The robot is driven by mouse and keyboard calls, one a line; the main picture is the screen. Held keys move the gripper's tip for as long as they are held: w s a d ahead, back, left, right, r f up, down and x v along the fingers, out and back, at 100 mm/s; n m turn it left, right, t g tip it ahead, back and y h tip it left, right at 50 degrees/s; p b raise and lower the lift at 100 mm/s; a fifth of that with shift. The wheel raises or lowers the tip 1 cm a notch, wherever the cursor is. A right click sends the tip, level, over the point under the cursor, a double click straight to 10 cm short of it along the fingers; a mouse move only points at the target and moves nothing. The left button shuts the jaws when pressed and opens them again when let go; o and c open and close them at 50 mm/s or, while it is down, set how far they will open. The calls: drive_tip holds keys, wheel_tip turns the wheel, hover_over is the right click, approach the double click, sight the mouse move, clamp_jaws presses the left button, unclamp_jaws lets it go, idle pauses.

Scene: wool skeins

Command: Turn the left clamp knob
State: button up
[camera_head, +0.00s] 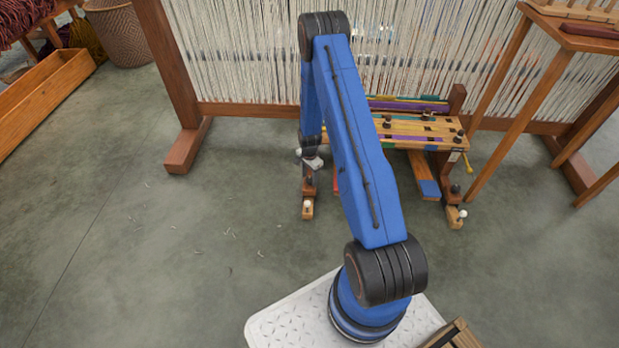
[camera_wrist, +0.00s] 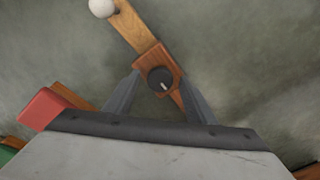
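The left clamp knob is small, round and black with a pale mark. It sits on a wooden foot below my gripper in the head view (camera_head: 309,182). In the wrist view the left clamp knob (camera_wrist: 159,80) lies between the two grey fingers. My gripper (camera_wrist: 160,76) is open, one finger on each side of the knob. I cannot tell whether either finger touches it. In the head view my gripper (camera_head: 309,170) is small and partly hidden by my arm. The right clamp knob (camera_head: 455,189) sits on the other foot.
A wooden bench (camera_head: 420,130) with dark knobs and coloured strips stands before a large loom (camera_head: 235,60). White balls (camera_head: 307,204) tip the feet. A red block (camera_wrist: 45,108) lies left of the fingers. A wooden stand (camera_head: 515,90) is at right. The left floor is mostly clear.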

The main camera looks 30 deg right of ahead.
drive_tip(key=c, duration=0.9)
drive_tip(key=shift+n, duration=0.4)
drive_tip(key=n, duration=0.3)
drive_tip(key=shift+n, duration=0.4)
drive_tip(key=n, duration=0.9)
drive_tip(key=shift+n, duration=2)
